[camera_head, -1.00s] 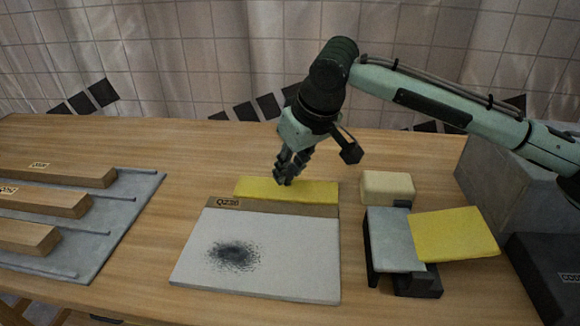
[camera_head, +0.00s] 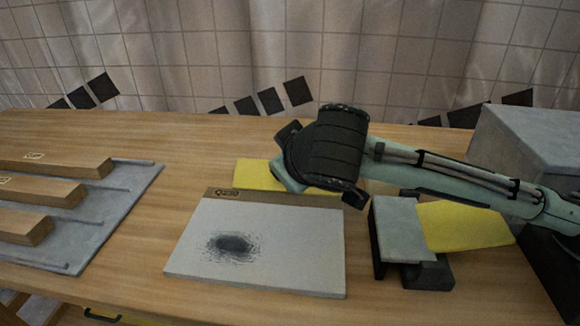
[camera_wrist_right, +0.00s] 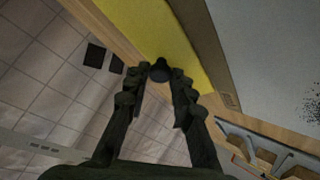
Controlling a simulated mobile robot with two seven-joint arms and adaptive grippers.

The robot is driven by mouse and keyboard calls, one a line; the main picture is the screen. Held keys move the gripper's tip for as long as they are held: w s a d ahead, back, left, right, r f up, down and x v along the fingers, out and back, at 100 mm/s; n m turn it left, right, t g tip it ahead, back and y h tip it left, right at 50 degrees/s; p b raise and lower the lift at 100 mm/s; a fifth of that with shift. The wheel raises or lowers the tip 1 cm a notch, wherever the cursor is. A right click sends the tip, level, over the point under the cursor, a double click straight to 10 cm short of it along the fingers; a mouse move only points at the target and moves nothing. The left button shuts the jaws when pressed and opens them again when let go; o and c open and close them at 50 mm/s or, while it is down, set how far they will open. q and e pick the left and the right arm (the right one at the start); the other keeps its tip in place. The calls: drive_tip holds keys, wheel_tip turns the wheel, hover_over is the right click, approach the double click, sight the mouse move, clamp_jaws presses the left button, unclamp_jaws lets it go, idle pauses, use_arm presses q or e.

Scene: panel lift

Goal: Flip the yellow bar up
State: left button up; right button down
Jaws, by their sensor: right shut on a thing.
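The yellow bar (camera_head: 256,176) lies flat along the back edge of a white panel (camera_head: 195,240), behind its brown strip. In the head view my right wrist covers the bar's right part and hides the right gripper's fingers. In the right wrist view my right gripper (camera_wrist_right: 160,74) is at the long edge of the yellow bar (camera_wrist_right: 150,32). Its fingers are on either side of a small dark knob (camera_wrist_right: 159,70) at that edge, shut on it. My left gripper is not in view.
A second yellow piece (camera_head: 465,226) lies beside a grey-topped black stand (camera_head: 402,230) at the right. A large grey box (camera_head: 535,145) stands behind. Wooden bars (camera_head: 45,190) lie on a grey board (camera_head: 125,195) at the left. The table between board and panel is clear.

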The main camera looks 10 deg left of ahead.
idle(0.4)
drive_tip(key=c, duration=1.3)
unclamp_jaws()
drive_tip(key=v, duration=1.2)
drive_tip(key=shift+s, duration=0.1)
